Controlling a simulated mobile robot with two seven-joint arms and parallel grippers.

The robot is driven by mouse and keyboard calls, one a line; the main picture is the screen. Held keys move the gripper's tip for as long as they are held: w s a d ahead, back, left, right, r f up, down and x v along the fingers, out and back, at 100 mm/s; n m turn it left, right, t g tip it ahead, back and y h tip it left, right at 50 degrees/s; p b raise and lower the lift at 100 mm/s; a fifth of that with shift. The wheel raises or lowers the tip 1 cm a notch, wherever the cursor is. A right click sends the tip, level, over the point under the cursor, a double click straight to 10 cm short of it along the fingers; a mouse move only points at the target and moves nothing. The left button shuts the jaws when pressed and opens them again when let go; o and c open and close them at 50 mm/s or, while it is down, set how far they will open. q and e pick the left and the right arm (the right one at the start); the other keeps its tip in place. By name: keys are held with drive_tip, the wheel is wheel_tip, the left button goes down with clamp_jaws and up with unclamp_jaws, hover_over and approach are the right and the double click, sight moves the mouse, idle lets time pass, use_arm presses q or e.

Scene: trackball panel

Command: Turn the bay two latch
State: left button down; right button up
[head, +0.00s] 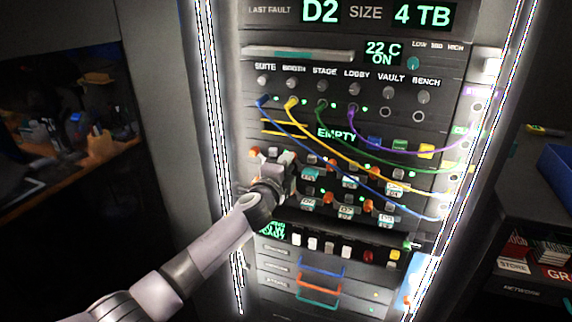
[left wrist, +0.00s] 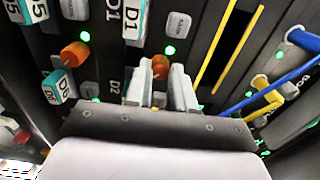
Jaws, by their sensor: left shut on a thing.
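My left gripper (head: 287,164) reaches the upper row of drive bays in the rack, at its left side in the head view. In the left wrist view its two pale fingers (left wrist: 161,88) stand on either side of a small orange latch (left wrist: 160,66), shut on it. The fault display (head: 320,11) reads D2. My right gripper is not in view.
Blue (head: 370,182), yellow and green cables hang across the panel close to the gripper. Another orange latch (left wrist: 74,54) and labelled drives (left wrist: 59,87) sit beside it. Below are a button row (head: 325,246) and coloured drawer handles (head: 320,288).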

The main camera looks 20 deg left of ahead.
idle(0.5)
use_arm(q)
drive_tip(key=c, duration=1)
unclamp_jaws()
drive_tip(key=shift+o, duration=0.2)
drive_tip(key=s, duration=0.7)
drive_tip(key=shift+p, duration=0.4)
drive_tip(key=shift+a, duration=0.1)
